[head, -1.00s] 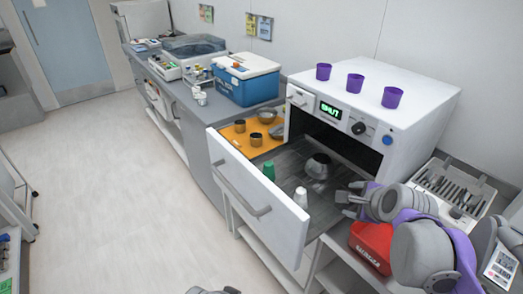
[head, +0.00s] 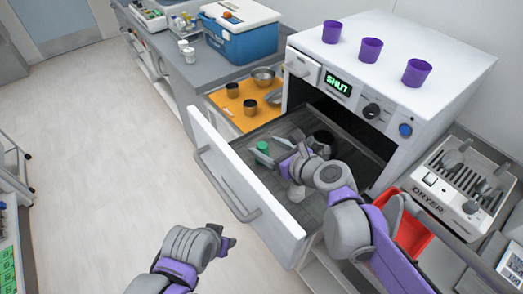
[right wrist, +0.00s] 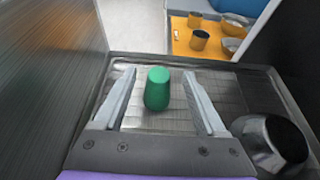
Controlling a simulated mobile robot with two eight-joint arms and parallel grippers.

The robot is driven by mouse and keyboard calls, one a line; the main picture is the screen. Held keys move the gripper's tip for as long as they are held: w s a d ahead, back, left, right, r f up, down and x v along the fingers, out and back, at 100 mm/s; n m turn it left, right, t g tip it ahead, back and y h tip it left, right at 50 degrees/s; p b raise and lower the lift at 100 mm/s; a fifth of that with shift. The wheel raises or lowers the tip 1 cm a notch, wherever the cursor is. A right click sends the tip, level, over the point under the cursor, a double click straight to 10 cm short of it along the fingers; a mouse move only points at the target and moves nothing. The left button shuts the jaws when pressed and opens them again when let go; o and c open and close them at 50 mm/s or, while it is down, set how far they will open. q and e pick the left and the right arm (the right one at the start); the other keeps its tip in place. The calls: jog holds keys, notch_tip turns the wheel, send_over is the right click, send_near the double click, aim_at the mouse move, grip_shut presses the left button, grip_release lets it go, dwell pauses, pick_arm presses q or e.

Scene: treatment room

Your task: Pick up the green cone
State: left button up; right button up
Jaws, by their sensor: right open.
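The green cone (head: 262,147) stands on the floor of the pulled-out drawer (head: 232,170). In the right wrist view the green cone (right wrist: 157,92) stands upright between the two fingers, with a gap on either side. My right gripper (head: 272,151) is open and empty, its fingers pointing at the cone. In the head view its fingers partly cover the cone. My left gripper (head: 229,242) is in front of the drawer, over the floor, away from the cone; its jaws cannot be made out.
A dark metal cup (right wrist: 270,145) is beside the right finger inside the drawer. The drawer's tall white front and the appliance body (head: 425,75) bound the space. An orange mat (head: 235,105) with metal cups lies beyond. A red bin (head: 412,235) sits by my right arm.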

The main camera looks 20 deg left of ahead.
jog(key=shift+f+x, duration=0.2)
jog(key=shift+x, duration=2.75)
jog(key=shift+s, duration=0.15)
jog(key=shift+c, duration=0.3)
jog(key=shift+d, duration=0.1)
grip_shut()
